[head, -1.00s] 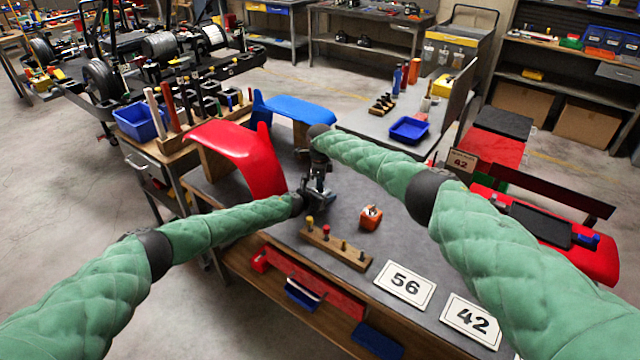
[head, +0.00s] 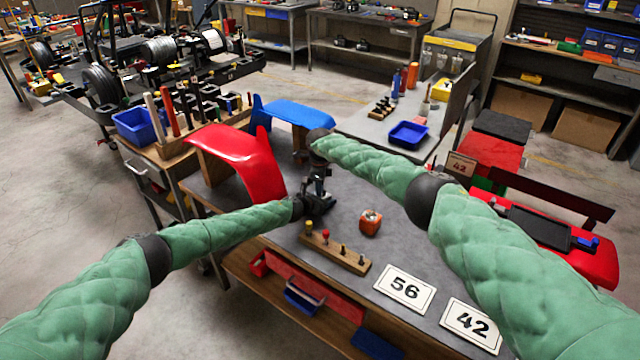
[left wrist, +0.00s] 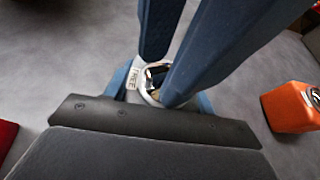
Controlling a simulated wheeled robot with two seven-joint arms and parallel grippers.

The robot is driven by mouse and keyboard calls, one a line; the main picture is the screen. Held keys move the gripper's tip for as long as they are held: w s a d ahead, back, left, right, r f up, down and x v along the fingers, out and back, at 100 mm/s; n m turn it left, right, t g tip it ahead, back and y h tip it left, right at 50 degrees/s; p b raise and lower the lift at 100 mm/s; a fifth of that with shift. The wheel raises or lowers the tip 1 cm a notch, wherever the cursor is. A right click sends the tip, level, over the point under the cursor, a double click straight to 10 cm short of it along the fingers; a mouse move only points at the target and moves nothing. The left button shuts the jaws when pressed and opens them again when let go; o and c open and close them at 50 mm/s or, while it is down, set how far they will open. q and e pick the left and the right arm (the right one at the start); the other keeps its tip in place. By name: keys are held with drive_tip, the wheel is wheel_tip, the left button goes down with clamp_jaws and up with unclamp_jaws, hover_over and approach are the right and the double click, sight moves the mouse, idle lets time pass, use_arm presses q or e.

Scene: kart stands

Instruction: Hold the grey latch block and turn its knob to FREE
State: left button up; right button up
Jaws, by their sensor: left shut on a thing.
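The grey latch block (left wrist: 133,78) shows in the left wrist view with a FREE label on its top. Only a small part of it is visible. My left gripper (left wrist: 160,97) is shut on it from both sides; in the head view it (head: 306,207) is low over the table. A round knob with a bright ring (left wrist: 154,75) sits beside the label. My right gripper (left wrist: 163,82) comes down over the knob, its two blue fingers on either side and hiding most of it. In the head view it (head: 318,197) points downward. I cannot tell whether its fingers press on the knob or where the knob points.
An orange block (head: 370,222) stands to the right on the grey tabletop. A wooden strip with several pegs (head: 337,252) and number plates 56 (head: 405,288) and 42 (head: 470,324) lie nearer. A red fender (head: 237,150) stands on the left.

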drive_tip(key=shift+s+a, duration=0.1)
drive_tip(key=n, duration=0.6)
drive_tip(key=shift+s+f, duration=0.1)
drive_tip(key=shift+s, duration=0.05)
drive_tip(key=n, duration=0.6)
wheel_tip(320, 180, up, 13)
drive_tip(key=w+d+m+y, duration=0.1)
drive_tip(key=m+y, duration=0.1)
drive_tip(key=m, duration=0.3)
drive_tip(key=shift+w+d+f, duration=0.15)
drive_tip(key=shift+w+d, duration=0.15)
drive_tip(key=shift+w, duration=0.1)
drive_tip(key=shift+g, duration=0.3)
